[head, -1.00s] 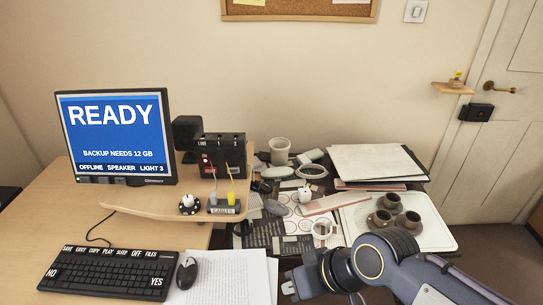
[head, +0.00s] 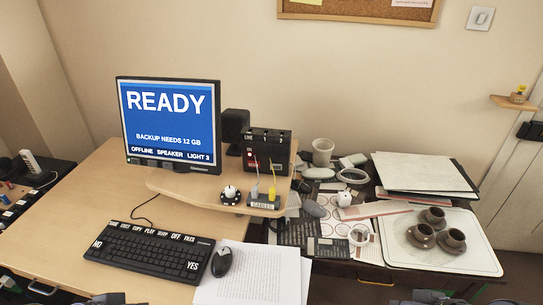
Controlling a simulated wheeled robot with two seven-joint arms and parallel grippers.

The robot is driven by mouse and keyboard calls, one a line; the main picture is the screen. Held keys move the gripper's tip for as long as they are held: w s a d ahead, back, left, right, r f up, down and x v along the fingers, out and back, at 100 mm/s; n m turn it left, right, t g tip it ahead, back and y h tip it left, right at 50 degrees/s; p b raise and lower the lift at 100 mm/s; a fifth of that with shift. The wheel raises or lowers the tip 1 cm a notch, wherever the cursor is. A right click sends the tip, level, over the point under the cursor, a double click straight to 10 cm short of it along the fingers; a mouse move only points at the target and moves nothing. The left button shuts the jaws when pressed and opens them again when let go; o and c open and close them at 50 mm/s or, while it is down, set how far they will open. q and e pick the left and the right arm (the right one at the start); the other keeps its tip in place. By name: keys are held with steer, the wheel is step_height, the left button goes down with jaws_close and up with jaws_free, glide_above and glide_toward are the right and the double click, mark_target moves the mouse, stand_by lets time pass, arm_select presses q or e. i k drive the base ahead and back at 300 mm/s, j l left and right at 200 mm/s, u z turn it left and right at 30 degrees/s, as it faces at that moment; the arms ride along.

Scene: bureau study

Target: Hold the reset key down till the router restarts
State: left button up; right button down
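A black box with a LINE label (head: 267,150), apparently the router, stands on the raised desk shelf right of the monitor. Its front has a small red patch (head: 249,157), and thin leads run down from it. I cannot make out which part is the reset key. The monitor (head: 170,120) reads READY, BACKUP NEEDS 12 GB, OFFLINE, SPEAKER, LIGHT 3.
A round white-knobbed dial (head: 231,194) and a CABLES block (head: 263,203) sit on the shelf's front edge. Keyboard (head: 150,249), mouse (head: 222,262) and papers (head: 250,275) lie before it. Cluttered table at right holds a tray (head: 480,262) with brown cups.

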mark_target(251, 164)
steer(key=i+l+u, duration=0.1)
steer(key=i+l, duration=0.15)
steer(key=i+l+u, duration=0.1)
steer(key=l, duration=0.35)
steer(key=i+l+u, duration=0.1)
steer(key=i+l, duration=0.2)
steer(key=l, duration=0.1)
